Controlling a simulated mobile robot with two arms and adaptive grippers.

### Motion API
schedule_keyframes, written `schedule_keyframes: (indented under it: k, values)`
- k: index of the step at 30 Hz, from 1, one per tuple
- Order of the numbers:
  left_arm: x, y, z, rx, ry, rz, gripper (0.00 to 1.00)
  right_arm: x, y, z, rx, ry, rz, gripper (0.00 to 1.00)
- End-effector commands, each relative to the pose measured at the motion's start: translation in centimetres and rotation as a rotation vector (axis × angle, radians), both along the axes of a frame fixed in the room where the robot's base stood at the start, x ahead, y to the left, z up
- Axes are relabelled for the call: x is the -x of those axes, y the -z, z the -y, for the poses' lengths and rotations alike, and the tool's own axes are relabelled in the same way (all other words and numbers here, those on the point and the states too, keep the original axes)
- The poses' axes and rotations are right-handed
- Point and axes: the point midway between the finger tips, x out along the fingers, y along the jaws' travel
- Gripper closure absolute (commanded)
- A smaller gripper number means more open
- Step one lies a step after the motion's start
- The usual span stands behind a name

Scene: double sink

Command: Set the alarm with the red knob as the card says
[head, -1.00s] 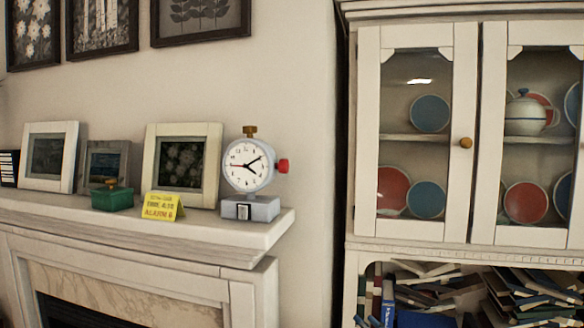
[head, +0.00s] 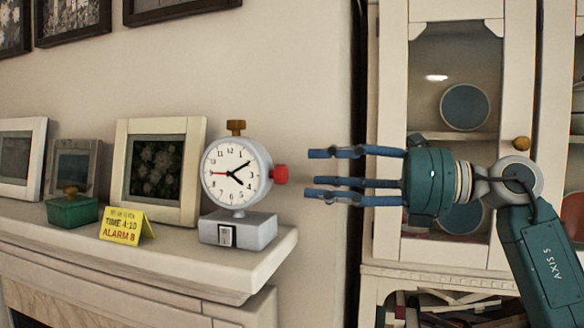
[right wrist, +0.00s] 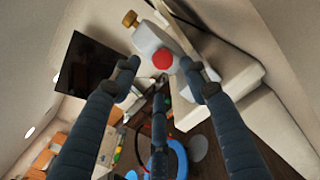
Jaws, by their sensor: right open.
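The round white clock (head: 232,158) stands on a grey base (head: 238,230) on the mantel. Its black hands show about 4:10, and a thin red hand points left at 9. The red knob (head: 280,174) sticks out of the clock's right side. The yellow card (head: 122,225) reads TIME 4:10, ALARM 8. My right gripper (head: 312,174) is open and empty just right of the knob, its fingers pointing left at it with a small gap. In the right wrist view the knob (right wrist: 163,59) appears between the fingertips. My left gripper is not in view.
A brass knob (head: 236,127) tops the clock, and a switch (head: 225,236) is on its base. A green box (head: 72,210) and picture frames (head: 160,170) stand to the left. The glass-door cabinet (head: 390,120) is behind my right arm.

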Motion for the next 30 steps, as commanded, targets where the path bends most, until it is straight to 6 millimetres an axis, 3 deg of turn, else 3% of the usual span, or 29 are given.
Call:
schedule_keyframes:
  k: [4,13,21,22,28,30]
  values:
    - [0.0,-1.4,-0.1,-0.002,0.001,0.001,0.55,-0.8,-0.3,-2.8,-0.002,-0.004,-0.002,0.55]
    - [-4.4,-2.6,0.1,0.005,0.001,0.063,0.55,-1.8,-0.1,-5.6,-0.003,-0.001,-0.001,0.55]
    - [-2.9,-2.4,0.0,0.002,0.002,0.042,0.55,-1.9,0.0,-5.7,-0.003,0.000,-0.001,0.55]
    - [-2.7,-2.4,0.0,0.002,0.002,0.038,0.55,-1.9,0.0,-5.7,-0.003,0.000,-0.001,0.57]
    - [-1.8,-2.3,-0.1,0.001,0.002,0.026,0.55,-1.9,0.0,-5.7,-0.003,0.000,-0.001,0.97]
    - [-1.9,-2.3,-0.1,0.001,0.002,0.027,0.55,-1.9,0.0,-5.7,-0.003,0.000,-0.001,1.00]
